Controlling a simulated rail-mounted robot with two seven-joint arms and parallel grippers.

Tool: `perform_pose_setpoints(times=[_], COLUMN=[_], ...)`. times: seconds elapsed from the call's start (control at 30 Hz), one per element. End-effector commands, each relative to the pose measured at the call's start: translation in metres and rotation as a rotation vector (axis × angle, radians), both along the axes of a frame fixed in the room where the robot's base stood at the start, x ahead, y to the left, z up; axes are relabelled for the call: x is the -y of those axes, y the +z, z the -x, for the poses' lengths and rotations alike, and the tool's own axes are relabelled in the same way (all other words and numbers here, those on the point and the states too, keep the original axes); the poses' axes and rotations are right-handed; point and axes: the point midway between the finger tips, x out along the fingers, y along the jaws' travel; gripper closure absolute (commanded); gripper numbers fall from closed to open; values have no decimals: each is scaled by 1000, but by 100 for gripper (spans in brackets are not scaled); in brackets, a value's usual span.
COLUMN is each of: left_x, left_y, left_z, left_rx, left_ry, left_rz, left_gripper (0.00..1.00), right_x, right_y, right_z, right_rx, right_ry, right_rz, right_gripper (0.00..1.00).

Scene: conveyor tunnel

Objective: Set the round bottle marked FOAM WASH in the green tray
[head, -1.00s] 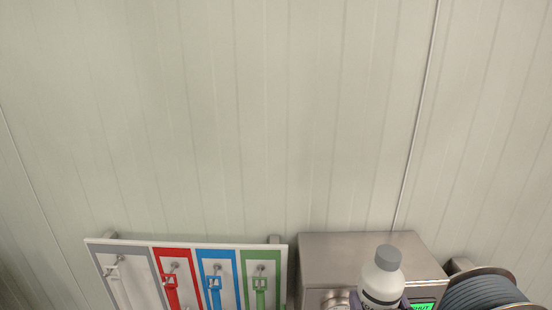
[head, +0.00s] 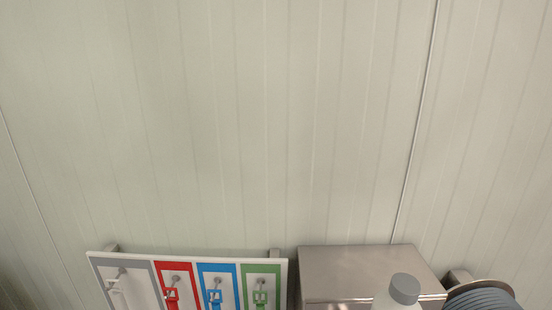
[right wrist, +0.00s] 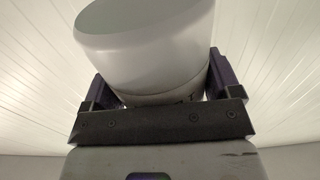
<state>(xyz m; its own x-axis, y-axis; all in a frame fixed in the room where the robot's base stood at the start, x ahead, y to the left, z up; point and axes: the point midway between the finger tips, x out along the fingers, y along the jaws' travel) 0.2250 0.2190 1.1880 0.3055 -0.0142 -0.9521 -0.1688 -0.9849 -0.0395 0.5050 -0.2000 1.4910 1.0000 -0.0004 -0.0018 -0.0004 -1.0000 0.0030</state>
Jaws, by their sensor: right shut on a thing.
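A white round bottle with a grey cap (head: 404,289) stands at the bottom edge of the head view, in front of a steel box. Only its cap and shoulder show there, and its label is out of the picture. In the right wrist view the white bottle (right wrist: 150,55) sits between the two dark fingers of my right gripper (right wrist: 155,85), which is shut on it. The lettering is mostly hidden, so I cannot read it. The green tray is not in view. My left gripper is not in view.
A steel box (head: 365,268) is mounted on the panelled wall behind the bottle. A hose reel (head: 483,297) is to its right. A board (head: 188,260) with grey, red, blue and green hook panels is to its left. The upper wall is bare.

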Motion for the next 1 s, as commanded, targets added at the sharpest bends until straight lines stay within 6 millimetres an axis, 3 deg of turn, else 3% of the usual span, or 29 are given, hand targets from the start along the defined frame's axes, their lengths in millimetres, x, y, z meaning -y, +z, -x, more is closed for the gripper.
perform_pose_setpoints(times=[0.2, 0.33, 0.77, 1.0], left_x=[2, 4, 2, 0], left_y=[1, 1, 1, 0], left_z=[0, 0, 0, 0], left_rx=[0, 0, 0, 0], left_ry=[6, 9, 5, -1], left_rz=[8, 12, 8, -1], left_gripper=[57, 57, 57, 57], right_x=[-1, -1, -3, -34], right_y=[-31, -41, -45, -47], right_z=[10, 14, 16, 22], right_rx=[5, 6, 10, 9], right_ry=[1, 0, 15, 171], right_rz=[0, -1, 2, 6], right_gripper=[65, 65, 65, 65])
